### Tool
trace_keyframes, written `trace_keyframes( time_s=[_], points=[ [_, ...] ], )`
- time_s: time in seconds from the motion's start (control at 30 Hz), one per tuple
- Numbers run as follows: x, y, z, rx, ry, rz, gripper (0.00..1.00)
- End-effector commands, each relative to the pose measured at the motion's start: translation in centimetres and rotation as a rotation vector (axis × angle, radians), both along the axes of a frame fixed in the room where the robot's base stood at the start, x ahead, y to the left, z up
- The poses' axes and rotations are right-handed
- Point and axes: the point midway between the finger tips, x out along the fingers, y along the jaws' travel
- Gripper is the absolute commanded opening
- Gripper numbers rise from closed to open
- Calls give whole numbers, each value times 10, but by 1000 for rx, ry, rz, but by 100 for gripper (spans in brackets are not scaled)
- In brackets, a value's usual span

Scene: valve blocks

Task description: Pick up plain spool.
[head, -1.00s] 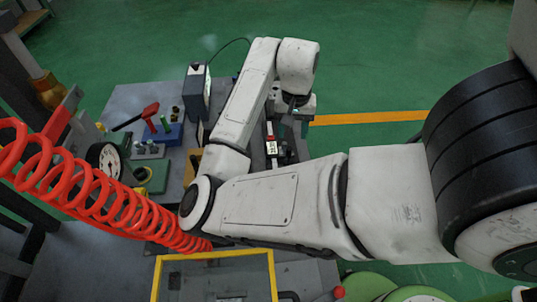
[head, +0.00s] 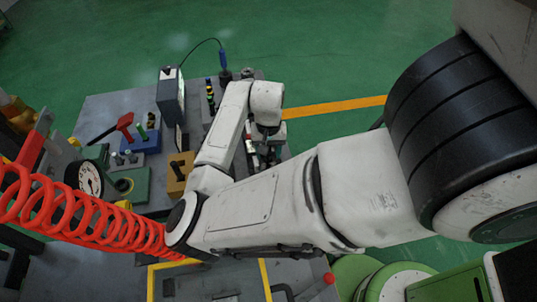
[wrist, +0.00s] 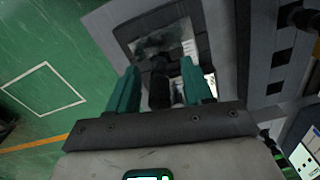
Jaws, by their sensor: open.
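My gripper (wrist: 152,92) has two teal fingers, open, pointing at the bench in the wrist view. A dark upright cylindrical piece (wrist: 160,82) shows between the fingers, apart from both as far as I can see. It may be the plain spool, but I cannot tell for sure. It stands in front of a grey plate with a dark, scuffed panel (wrist: 160,42). In the head view my gripper (head: 268,130) is at the bench's right side, its fingers mostly hidden by my wrist. No plain spool can be made out there.
A red coiled hose (head: 90,220) crosses the left. Green floor lies beyond.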

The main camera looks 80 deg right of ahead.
Motion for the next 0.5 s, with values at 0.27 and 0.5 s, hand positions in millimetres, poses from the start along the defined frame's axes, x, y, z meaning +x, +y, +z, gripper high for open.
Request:
trace_keyframes(
  time_s=[0.27,0.5],
  points=[
    [0,0,-2,0,0,-1,48],
    [0,0,-2,0,0,0,25]
  ],
)
